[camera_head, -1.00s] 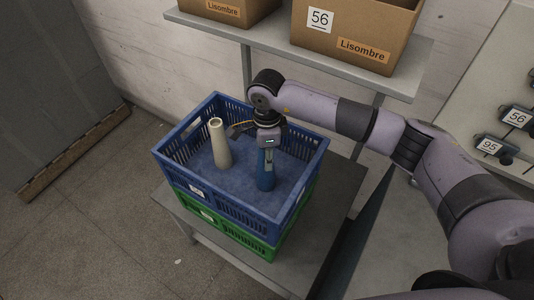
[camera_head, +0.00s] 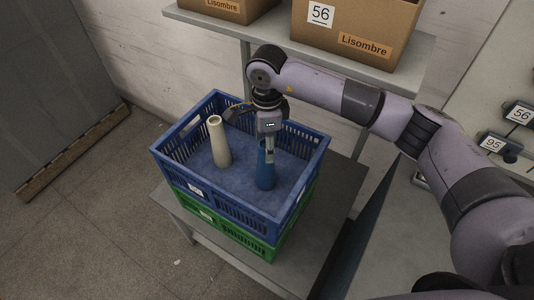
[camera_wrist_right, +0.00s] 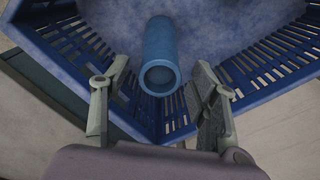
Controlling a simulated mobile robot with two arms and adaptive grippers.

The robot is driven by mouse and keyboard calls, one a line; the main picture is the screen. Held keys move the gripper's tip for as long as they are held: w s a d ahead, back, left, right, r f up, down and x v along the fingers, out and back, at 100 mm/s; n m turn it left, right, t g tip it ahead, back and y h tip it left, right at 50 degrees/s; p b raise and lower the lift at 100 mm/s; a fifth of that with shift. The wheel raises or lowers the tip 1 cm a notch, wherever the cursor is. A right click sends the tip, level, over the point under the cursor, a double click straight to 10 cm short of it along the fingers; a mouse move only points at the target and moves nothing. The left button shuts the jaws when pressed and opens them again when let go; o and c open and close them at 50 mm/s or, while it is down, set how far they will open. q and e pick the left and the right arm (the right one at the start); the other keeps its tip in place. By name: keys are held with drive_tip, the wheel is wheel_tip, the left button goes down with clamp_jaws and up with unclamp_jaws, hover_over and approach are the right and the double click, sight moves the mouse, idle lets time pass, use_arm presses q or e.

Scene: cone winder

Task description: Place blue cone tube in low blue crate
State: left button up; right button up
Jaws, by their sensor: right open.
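The blue cone tube (camera_head: 265,172) stands upright inside the blue crate (camera_head: 245,212), toward its right front part. My right gripper (camera_head: 268,152) is directly above the tube, with its fingertips near the tube's top. In the right wrist view the tube (camera_wrist_right: 160,62) shows its open top end, and the two fingers of the gripper (camera_wrist_right: 160,95) are spread apart on either side with a clear gap. The tube stands on the crate's blue floor. My left gripper is not in view.
A beige cone tube (camera_head: 219,142) stands in the same crate to the left. The blue crate sits on a green crate (camera_head: 235,234) on a grey stand (camera_head: 335,195). Cardboard boxes (camera_head: 350,30) rest on a shelf behind. Crate walls surround the gripper.

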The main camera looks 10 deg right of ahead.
wheel_tip(320, 180, up, 6)
drive_tip(key=shift+r+b, duration=0.25)
drive_tip(key=shift+b, duration=0.7)
drive_tip(key=shift+r, duration=0.7)
drive_tip(key=shift+f, duration=0.1)
